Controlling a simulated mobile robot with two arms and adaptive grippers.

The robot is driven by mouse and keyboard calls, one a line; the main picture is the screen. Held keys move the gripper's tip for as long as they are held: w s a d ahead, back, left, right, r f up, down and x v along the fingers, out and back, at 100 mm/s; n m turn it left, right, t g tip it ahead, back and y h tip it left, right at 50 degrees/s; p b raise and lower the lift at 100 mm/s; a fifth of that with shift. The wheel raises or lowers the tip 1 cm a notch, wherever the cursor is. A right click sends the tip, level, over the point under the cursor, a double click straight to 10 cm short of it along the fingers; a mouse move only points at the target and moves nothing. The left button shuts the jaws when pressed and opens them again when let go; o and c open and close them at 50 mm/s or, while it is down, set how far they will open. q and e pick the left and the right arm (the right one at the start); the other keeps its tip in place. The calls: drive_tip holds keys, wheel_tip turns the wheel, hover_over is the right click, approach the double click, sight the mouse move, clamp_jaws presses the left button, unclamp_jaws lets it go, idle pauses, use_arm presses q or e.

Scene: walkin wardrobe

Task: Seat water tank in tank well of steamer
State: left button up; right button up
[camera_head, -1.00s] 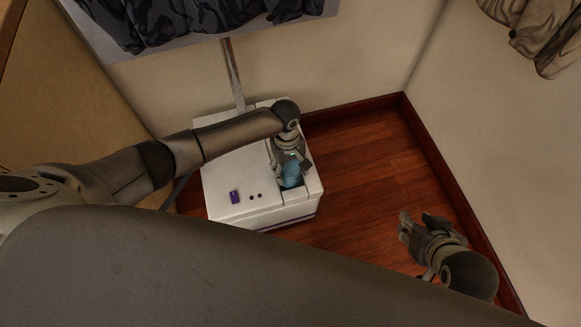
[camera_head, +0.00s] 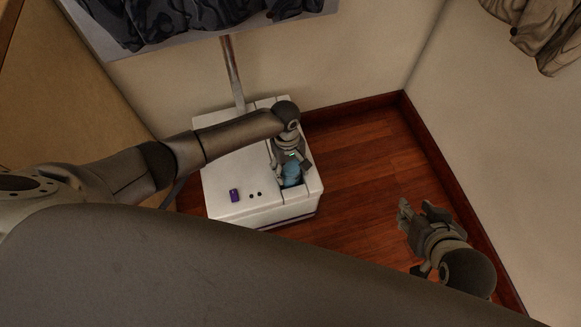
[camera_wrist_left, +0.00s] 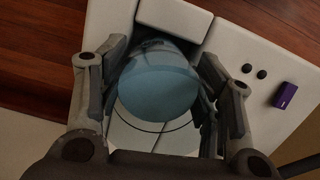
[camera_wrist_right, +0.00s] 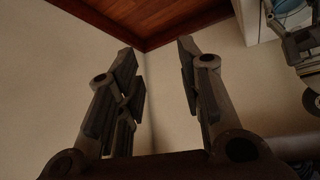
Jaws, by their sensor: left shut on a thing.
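The steamer (camera_head: 235,165) is a white box on the floor by the wall. The water tank (camera_head: 292,173) is a blue, see-through rounded piece at the steamer's right side. My left gripper (camera_head: 292,160) is shut on it from above. In the left wrist view the tank (camera_wrist_left: 158,88) sits between both fingers, over the white top. Part of the tank well (camera_head: 291,184) shows as a dark gap at the tank's near edge. How deep the tank sits in it is hidden. My right gripper (camera_head: 420,210) is open and empty, away from the steamer.
A purple switch (camera_head: 234,196) and two dark knobs (camera_head: 255,195) are on the steamer's top. A pole (camera_head: 233,72) rises behind it. Dark clothes (camera_head: 190,20) hang above. The wooden floor (camera_head: 365,165) to the right is clear up to the walls.

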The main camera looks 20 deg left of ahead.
use_arm(q)
drive_tip(key=shift+f, duration=0.2)
use_arm(e)
drive_tip(key=shift+w+r, duration=0.2)
drive_tip(key=shift+w, duration=0.2)
use_arm(q)
drive_tip(key=shift+f, duration=0.45)
use_arm(e)
drive_tip(key=shift+w+a+r+t, duration=0.4)
drive_tip(key=shift+w+r+t, duration=0.15)
drive_tip(key=shift+w+t, duration=0.2)
use_arm(q)
drive_tip(key=shift+f+b, duration=0.15)
drive_tip(key=shift+b, duration=0.15)
use_arm(e)
drive_tip(key=shift+w+r, duration=0.15)
drive_tip(key=shift+w, duration=0.05)
use_arm(q)
drive_tip(key=o, duration=1.4)
wheel_tip(320, 180, up, 12)
drive_tip(key=w+a, duration=0.1)
drive_tip(key=shift+w, duration=0.15)
